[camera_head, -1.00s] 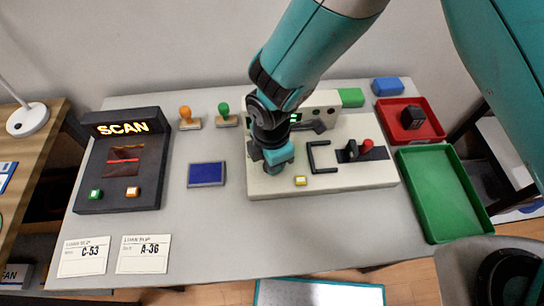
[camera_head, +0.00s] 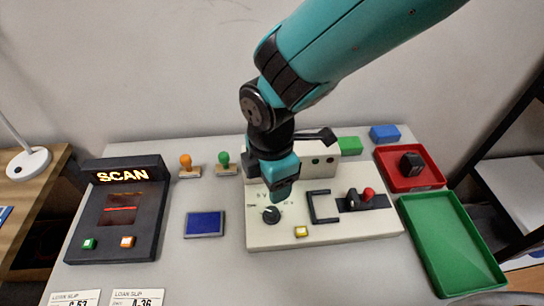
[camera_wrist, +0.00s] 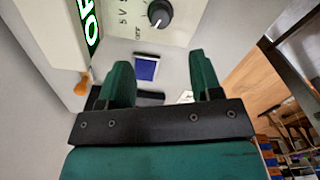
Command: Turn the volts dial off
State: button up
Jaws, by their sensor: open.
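The volts dial (camera_head: 271,215) is a round black knob on the left part of the cream panel box (camera_head: 330,232), with small labels around it, one reading 5 V. In the wrist view the dial (camera_wrist: 160,13) is at the top edge with a white pointer mark aimed down the picture; I cannot tell for sure which label it meets. My gripper (camera_head: 281,192) hangs just behind and above the dial, apart from it. In the wrist view my gripper (camera_wrist: 162,75) has its two green fingers spread with nothing between them. A lit green display (camera_wrist: 88,22) shows partly at the left.
A black handle (camera_head: 315,206) and a red-knobbed lever (camera_head: 368,194) are right of the dial; a yellow button (camera_head: 301,231) is in front. The scanner (camera_head: 120,208), blue pad (camera_head: 205,223) and stamps stand left. Red (camera_head: 432,178) and green trays (camera_head: 460,262) are right.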

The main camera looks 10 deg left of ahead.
notch_tip(320, 180, up, 6)
jog(key=shift+r, duration=0.25)
dwell(0.4)
jog(key=s+d+r+m+y, duration=0.2)
jog(key=s+d+r+m, duration=0.3)
jog(key=d+m, duration=0.3)
jog(key=s+d+r+m+y, duration=0.2)
jog(key=s+d+r+m, duration=0.3)
jog(key=d+m, duration=0.4)
jog(key=shift+d+r, duration=0.15)
jog(key=shift+d, duration=0.55)
